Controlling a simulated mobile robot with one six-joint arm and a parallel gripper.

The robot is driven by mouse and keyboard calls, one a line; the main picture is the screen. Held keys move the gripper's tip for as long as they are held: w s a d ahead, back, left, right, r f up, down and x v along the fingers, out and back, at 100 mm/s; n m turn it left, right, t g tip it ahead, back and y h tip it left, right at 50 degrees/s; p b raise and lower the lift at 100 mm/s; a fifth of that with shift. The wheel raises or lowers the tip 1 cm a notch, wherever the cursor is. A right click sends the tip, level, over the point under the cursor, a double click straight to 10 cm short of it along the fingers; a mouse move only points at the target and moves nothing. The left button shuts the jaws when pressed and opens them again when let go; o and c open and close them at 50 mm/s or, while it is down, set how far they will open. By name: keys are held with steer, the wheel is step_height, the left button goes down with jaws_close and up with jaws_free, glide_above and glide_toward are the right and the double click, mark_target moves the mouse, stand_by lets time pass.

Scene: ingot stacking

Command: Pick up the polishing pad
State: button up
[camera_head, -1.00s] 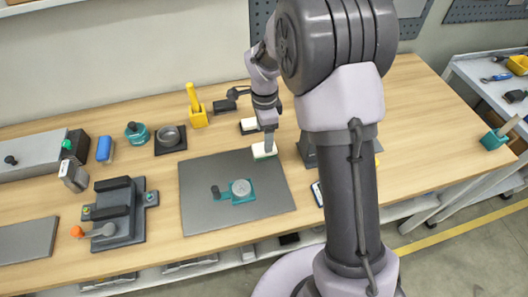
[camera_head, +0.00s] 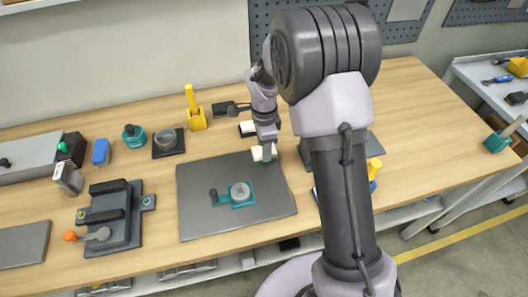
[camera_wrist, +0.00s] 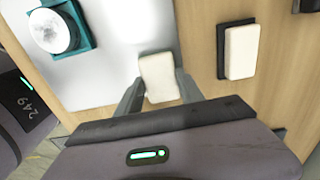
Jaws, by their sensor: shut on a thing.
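The polishing pad, a pale block (camera_head: 257,154), is at the back right edge of the grey mat (camera_head: 205,178) in the head view. In the wrist view the pad (camera_wrist: 158,76) sits between both fingers of my gripper (camera_wrist: 157,92). My gripper (camera_head: 266,149) points down and is shut on the pad; its fingers and wrist cover part of it in the head view. Whether the pad's underside is clear of the mat cannot be told.
A similar white block on a dark base (camera_wrist: 240,52) lies just right of my gripper. A teal fixture with a round disc (camera_head: 240,193) stands on the mat. A yellow holder (camera_head: 195,112) stands behind. My arm hides part of the table's right side.

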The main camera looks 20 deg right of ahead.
steer(key=shift+r, duration=0.15)
steer(key=shift+r+p, duration=0.3)
steer(key=shift+r, duration=0.05)
steer(key=r, duration=0.1)
steer(key=s+r+p, duration=0.1)
steer(key=r, duration=0.1)
steer(key=s, duration=0.5)
steer(key=s+p, duration=0.1)
steer(key=s, duration=0.4)
steer(key=s+r, duration=0.1)
steer(key=s, duration=0.4)
steer(key=shift+p, duration=0.35)
